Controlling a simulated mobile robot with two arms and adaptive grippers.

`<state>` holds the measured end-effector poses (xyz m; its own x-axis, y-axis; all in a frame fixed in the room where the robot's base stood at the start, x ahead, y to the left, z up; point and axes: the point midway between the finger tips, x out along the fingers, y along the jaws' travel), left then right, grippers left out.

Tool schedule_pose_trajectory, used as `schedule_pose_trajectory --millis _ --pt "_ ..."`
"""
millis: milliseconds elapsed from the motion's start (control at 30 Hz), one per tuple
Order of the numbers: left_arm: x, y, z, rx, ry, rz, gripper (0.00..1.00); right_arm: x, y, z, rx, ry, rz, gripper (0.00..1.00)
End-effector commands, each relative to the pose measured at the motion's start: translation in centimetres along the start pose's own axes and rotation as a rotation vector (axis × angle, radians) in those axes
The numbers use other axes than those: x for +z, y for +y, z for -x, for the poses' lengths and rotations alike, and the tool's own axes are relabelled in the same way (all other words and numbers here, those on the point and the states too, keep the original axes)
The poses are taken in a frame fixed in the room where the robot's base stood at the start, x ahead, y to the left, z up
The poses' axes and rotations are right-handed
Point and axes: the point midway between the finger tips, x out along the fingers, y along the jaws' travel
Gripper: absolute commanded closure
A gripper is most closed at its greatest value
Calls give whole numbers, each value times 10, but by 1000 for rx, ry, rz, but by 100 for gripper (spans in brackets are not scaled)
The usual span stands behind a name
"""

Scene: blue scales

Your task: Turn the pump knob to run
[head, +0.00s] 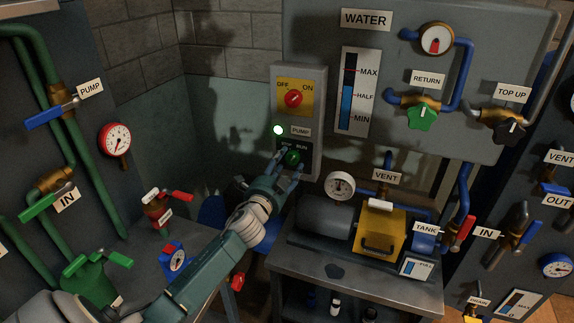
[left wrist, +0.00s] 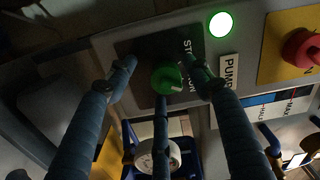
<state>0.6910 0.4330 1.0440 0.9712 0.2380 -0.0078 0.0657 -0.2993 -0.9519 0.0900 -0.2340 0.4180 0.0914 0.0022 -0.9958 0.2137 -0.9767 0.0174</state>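The pump knob (head: 291,158) is round and green, on a dark plate with RUN lettering at the bottom of the grey switch box (head: 315,80). In the left wrist view the knob (left wrist: 165,79) has a white mark pointing to the lower right, on the RUN side. STOP lettering there is partly hidden. My left gripper (head: 287,168) is at the knob. Its fingers (left wrist: 163,72) are spread around the knob, with visible gaps at both sides; contact by the lower finger is unclear. The lamp (head: 278,130) beside the PUMP label glows green. My right gripper is not in view.
Above the knob is a red OFF/ON knob (head: 293,99) on a yellow plate. A pump bench (head: 380,280) with a gauge (head: 340,186) and yellow box stands close at right. Green pipes and valves are at left. The wall left of the switch box is bare.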

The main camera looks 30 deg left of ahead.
Motion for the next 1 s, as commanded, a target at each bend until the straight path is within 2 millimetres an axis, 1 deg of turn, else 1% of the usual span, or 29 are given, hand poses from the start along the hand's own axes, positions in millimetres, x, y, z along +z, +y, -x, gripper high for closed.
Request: schedule_pose_trajectory --millis 167,267,367,600,700,833,1000 --pt "-2 -2 2 -3 4 1 49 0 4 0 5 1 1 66" --pt "-2 -1 10 -3 4 2 49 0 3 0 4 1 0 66" --pt "-1 -1 27 -1 4 2 49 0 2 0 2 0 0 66" --pt "1 0 80 1 1 2 49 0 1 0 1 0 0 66" --pt "2 0 97 0 0 2 49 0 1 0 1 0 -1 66" --pt "2 0 113 0 -1 3 49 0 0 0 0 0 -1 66" --pt "3 -1 121 -1 -1 2 49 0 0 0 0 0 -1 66"
